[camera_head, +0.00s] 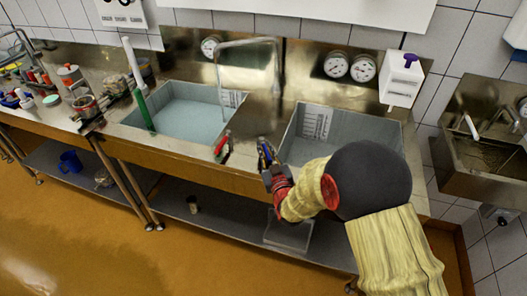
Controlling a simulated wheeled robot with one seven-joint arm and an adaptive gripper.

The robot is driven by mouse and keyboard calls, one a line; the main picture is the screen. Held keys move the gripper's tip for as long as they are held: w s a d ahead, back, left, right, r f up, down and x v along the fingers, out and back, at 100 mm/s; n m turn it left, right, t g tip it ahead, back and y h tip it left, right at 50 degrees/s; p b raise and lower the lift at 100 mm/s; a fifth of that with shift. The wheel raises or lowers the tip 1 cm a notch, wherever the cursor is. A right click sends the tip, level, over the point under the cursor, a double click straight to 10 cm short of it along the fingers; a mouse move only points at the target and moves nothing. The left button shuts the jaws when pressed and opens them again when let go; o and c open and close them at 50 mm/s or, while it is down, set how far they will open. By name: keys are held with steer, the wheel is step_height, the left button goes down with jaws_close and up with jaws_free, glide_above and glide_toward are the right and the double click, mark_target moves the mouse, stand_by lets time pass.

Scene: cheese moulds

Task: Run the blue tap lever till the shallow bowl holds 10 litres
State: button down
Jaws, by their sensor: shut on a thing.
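My gripper (268,158) is at the front edge of the counter, between two sunken basins. It is shut on the blue tap lever (264,146), which is partly hidden by the fingers. A red lever (222,147) stands to the left. The left basin (152,98) holds pale bluish water (190,120). The right basin (378,128) has a grey interior, partly hidden by my arm; I cannot tell its water level. Each has a marked scale plate inside, too small to read. The bent metal spout (250,42) reaches over the left basin. I cannot tell which basin is the shallow bowl.
Round dials (337,65) are on the steel back wall. A white box with a purple knob (402,80) hangs at right, near a steel hand sink (480,158). A green-and-white stick (144,108) leans in the left basin. Several small items crowd the counter's left.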

steer(key=shift+y, duration=0.3)
steer(key=c, duration=1.8)
jaws_free()
steer(key=v, duration=1.2)
